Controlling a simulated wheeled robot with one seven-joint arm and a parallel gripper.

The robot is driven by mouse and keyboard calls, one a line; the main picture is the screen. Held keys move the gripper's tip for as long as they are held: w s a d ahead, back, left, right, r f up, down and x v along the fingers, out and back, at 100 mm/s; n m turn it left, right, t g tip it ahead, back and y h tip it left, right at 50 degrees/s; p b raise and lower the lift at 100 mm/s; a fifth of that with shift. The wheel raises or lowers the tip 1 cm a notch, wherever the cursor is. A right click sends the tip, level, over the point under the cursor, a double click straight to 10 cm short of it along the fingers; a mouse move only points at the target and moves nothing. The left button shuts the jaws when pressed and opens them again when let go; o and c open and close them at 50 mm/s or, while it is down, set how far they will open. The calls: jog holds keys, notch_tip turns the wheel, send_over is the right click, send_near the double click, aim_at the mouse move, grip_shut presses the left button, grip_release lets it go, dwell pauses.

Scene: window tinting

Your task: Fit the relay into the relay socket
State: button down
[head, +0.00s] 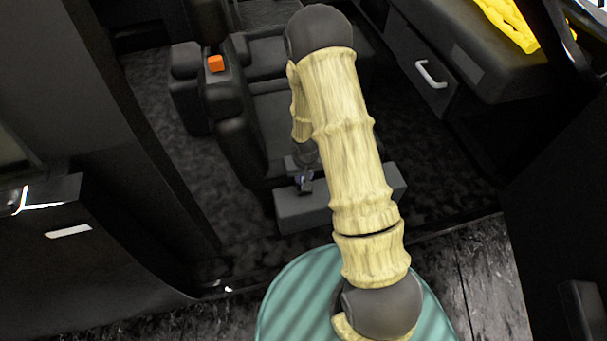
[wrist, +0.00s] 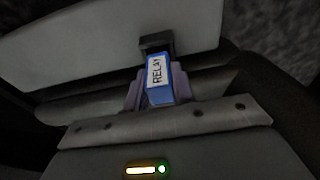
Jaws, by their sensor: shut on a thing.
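The relay (wrist: 157,80) is a blue block with a white label reading RELAY. My gripper (wrist: 158,94) is shut on it, with its purple-grey fingers on either side. In the wrist view, the relay's far end meets or overlaps a small black block (wrist: 156,44), which looks like the relay socket. I cannot tell whether the relay is inside it or only in front of it. In the head view, my gripper (head: 305,184) is small and dark at a low grey box (head: 294,214). The relay and socket cannot be made out clearly there.
A dark cabinet with a pale handle (head: 431,75) is at the right, with a yellow cloth (head: 510,22) above. Dark carpet lies between.

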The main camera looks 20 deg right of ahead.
jog(key=shift+f+b, duration=0.9)
jog(key=shift+f, duration=0.5)
dwell(0.4)
jog(key=c, duration=1.1)
grip_release()
jog(key=shift+r, duration=0.15)
notch_tip(320, 180, up, 17)
jog(key=s+p, duration=0.2)
jog(key=p, duration=0.2)
jog(key=shift+s, duration=0.3)
